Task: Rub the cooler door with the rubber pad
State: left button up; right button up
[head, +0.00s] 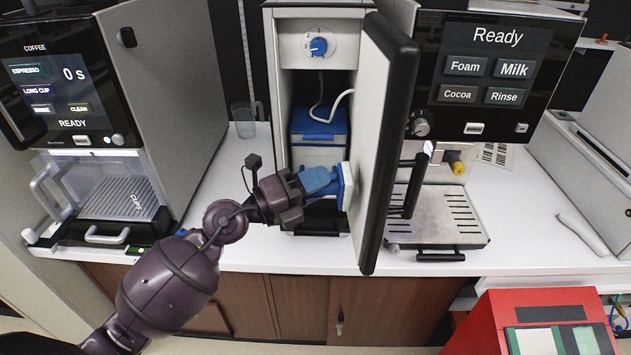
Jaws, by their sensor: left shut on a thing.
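The cooler (279,60) stands between two coffee machines, and its door (375,110) is swung open toward me. The door's inner face is pale and its edge is black. My left gripper (296,187) is shut on the blue handle of the rubber pad (347,186). The pad has a blue back and a pale front, and it faces right toward the door's inner face. It is against the door or very close to it; I cannot tell whether they touch. My right gripper is not in view.
Inside the cooler are a dial (318,46), a white hose and a blue-lidded container (319,125). A clear jug (243,120) stands left of it. A drip tray (445,215) lies right of the door. A red device (530,320) is at the lower right.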

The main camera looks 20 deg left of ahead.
pick_arm(q)
jog(key=shift+w+d, duration=0.15)
jog(key=shift+d, duration=0.1)
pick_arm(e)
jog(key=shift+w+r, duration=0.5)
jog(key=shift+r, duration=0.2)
pick_arm(q)
jog(key=shift+d+r+p, duration=0.1)
jog(key=shift+d+p, duration=0.1)
jog(key=shift+p, duration=0.1)
jog(key=shift+w, duration=0.1)
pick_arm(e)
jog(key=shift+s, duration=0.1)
pick_arm(q)
jog(key=shift+d, duration=0.3)
jog(key=shift+w+d, duration=0.1)
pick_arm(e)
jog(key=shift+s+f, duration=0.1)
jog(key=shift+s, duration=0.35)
pick_arm(q)
jog(key=shift+p, duration=0.3)
jog(key=shift+w, duration=0.1)
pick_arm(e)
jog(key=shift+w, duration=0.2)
